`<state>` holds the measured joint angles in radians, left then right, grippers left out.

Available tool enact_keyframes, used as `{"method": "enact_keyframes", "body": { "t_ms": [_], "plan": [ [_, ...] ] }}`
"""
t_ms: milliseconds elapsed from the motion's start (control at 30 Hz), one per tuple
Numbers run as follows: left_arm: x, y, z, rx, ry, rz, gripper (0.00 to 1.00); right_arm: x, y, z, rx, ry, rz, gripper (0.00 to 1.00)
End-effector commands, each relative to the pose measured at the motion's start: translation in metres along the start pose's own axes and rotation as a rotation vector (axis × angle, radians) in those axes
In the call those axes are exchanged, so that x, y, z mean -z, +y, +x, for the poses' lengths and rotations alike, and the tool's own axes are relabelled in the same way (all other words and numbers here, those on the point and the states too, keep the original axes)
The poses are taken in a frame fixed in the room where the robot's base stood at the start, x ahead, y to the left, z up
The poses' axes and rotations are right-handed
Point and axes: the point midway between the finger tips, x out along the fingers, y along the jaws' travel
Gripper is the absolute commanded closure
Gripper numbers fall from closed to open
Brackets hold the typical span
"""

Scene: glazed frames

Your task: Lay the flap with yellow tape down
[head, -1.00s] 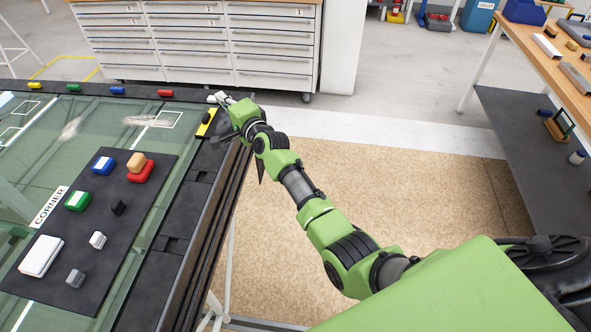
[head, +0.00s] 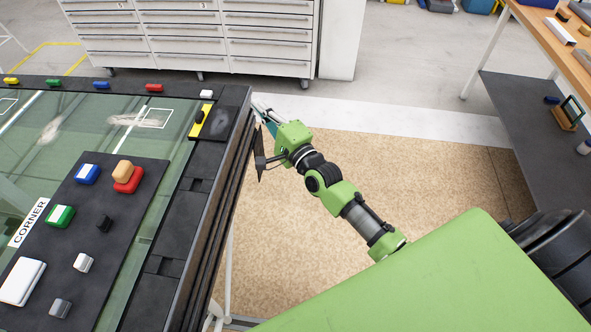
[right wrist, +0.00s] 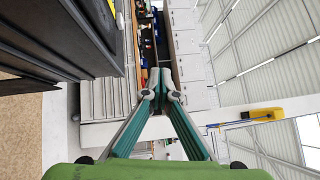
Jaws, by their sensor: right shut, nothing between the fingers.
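The flap (head: 223,122) is a dark plate at the far right corner of the black frame, with a strip of yellow tape (head: 202,121) along its left side. It looks flat, level with the frame around it. A small dark piece sits on the tape. My right gripper (head: 261,108) is just off the frame's right edge, apart from the flap. In the right wrist view its two fingers (right wrist: 160,95) meet at the tips with nothing between them. My left gripper is not in view.
A white block (head: 206,94) sits behind the tape. The black frame (head: 187,210) borders a glass pane (head: 75,120). A dark board (head: 125,215) holds several coloured blocks. Floor right of the frame is open. Drawer cabinets (head: 200,40) stand behind; a workbench (head: 560,45) is at right.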

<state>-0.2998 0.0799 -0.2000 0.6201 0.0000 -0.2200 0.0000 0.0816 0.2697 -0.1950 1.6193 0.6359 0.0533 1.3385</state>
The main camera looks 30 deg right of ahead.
Motion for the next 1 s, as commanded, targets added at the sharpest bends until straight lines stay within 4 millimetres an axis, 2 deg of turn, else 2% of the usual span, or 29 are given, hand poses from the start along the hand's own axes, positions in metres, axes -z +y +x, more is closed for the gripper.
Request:
{"method": "enact_keyframes", "body": {
  "t_ms": [100,633,700,1000],
  "plan": [
    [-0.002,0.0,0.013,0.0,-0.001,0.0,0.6,0.014,0.005,-0.015,-0.002,-0.001,-0.003,1.0],
    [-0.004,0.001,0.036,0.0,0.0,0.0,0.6,0.013,0.004,-0.118,-0.005,-0.001,-0.001,1.0],
    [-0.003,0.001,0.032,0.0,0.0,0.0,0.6,0.018,0.018,-0.115,-0.035,0.01,-0.035,1.0],
    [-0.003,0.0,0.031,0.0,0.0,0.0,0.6,0.031,0.076,-0.123,-0.15,0.032,-0.165,1.0]
  ]
}}
